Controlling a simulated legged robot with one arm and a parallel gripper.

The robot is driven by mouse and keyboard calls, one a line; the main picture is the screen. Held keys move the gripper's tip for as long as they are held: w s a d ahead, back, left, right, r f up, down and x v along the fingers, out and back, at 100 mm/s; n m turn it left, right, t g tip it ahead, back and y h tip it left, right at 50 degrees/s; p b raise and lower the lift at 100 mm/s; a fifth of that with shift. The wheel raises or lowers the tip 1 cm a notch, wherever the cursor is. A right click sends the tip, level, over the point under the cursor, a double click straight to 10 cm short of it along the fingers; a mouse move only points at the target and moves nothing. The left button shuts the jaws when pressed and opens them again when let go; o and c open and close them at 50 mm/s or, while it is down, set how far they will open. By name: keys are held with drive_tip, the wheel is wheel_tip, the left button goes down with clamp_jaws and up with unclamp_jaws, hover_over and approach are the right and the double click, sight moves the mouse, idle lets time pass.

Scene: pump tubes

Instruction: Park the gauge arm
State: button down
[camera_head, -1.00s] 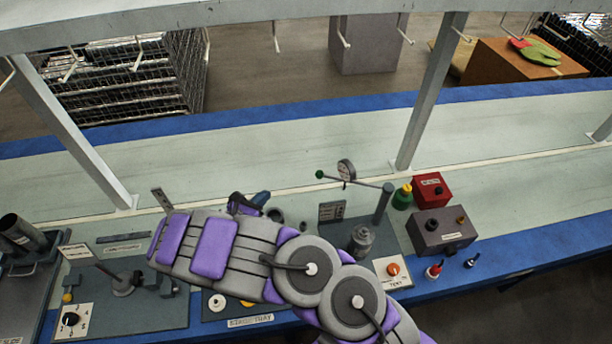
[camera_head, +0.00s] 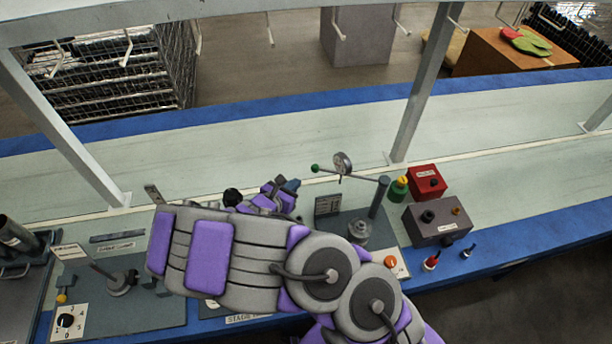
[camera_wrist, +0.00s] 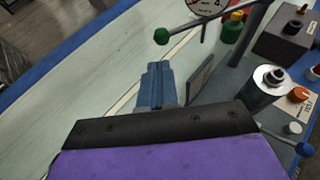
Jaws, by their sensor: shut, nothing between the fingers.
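The gauge arm (camera_head: 358,175) is a thin rod on an upright grey post (camera_head: 378,198). It reaches left from the post and carries a round dial gauge (camera_head: 342,162), with a green ball (camera_head: 315,168) at its free end. In the wrist view the green ball (camera_wrist: 161,36) is just beyond and above my fingers, and the dial (camera_wrist: 205,4) is cut by the top edge. My gripper (camera_head: 290,186) is left of and a little below the green ball, apart from it. In the wrist view its blue-grey fingers (camera_wrist: 157,80) are together and empty.
Below the gauge arm stand a metal cylinder (camera_head: 358,230) and an upright grey plate (camera_head: 328,205). To the right are a green bottle (camera_head: 398,189), a red box (camera_head: 427,180) and a grey box (camera_head: 437,220). The pale belt behind is clear.

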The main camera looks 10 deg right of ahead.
sight(312, 167)
drive_tip(key=b+x, duration=0.1)
drive_tip(key=x, duration=0.3)
drive_tip(key=b+x, duration=0.1)
drive_tip(key=x, duration=0.3)
drive_tip(key=shift+s+d, duration=0.2)
drive_tip(key=shift+d, duration=0.1)
drive_tip(key=shift+w+f, duration=0.1)
drive_tip(key=shift+w, duration=0.3)
drive_tip(key=shift+d, duration=0.2)
drive_tip(key=shift+w+d, duration=0.25)
drive_tip(key=shift+w, duration=0.35)
drive_tip(key=shift+w+d, duration=0.15)
drive_tip(key=shift+w, duration=0.3)
drive_tip(key=shift+w+a, duration=0.15)
drive_tip(key=shift+r+p, duration=0.3)
drive_tip(key=shift+p, duration=0.1)
